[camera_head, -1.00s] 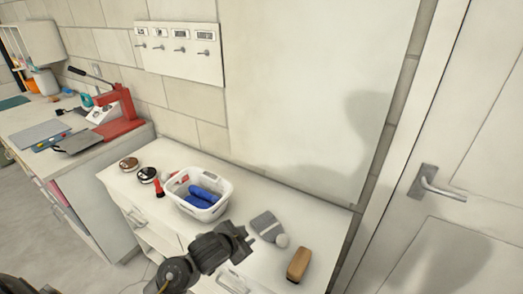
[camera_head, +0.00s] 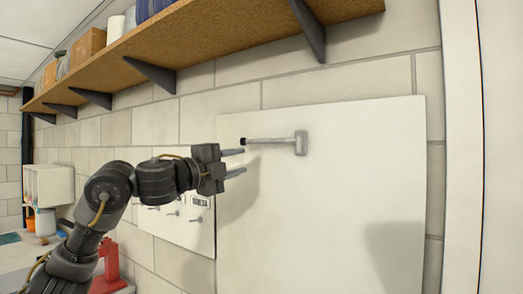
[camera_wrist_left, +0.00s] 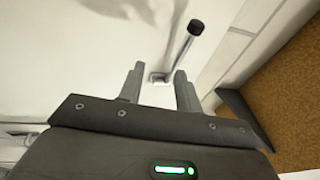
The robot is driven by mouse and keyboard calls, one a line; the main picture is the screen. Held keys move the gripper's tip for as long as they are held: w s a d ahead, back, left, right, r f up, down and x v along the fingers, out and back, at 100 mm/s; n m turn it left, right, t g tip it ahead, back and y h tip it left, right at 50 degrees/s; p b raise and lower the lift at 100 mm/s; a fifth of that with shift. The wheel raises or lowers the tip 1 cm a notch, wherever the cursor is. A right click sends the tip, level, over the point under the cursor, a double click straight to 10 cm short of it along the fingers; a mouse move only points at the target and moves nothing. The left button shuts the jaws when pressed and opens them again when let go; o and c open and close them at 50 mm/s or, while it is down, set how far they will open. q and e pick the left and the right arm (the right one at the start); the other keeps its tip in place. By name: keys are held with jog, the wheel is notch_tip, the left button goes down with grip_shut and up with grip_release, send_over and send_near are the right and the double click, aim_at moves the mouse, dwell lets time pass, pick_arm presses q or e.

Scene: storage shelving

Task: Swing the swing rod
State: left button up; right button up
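The swing rod (camera_head: 272,140) is a grey bar with a black tip at its left end and a block-like mount at its right end. It sticks out from a white wall panel (camera_head: 330,210). My left gripper (camera_head: 236,163) is open and empty, just left of and slightly below the rod's black tip, apart from it in the picture. In the left wrist view the rod (camera_wrist_left: 181,50) shows beyond and between the two fingers (camera_wrist_left: 160,84), its black tip toward the upper right. My right gripper is not in view.
A brown shelf (camera_head: 210,45) with dark brackets runs above the panel. A smaller white panel with hooks (camera_head: 180,225) is behind my left arm. A red tool (camera_head: 108,270) stands on the counter at lower left.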

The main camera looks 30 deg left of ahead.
aim_at(255, 142)
pick_arm(q)
notch_tip(255, 142, up, 4)
jog(key=s+a, duration=0.1)
jog(key=a, duration=0.1)
jog(key=p+x, duration=0.5)
jog(key=x, duration=0.5)
jog(key=shift+w+d+f, duration=0.1)
jog(key=shift+f, duration=0.05)
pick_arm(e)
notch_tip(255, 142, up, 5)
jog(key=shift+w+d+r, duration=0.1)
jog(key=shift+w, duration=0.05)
pick_arm(q)
grip_shut()
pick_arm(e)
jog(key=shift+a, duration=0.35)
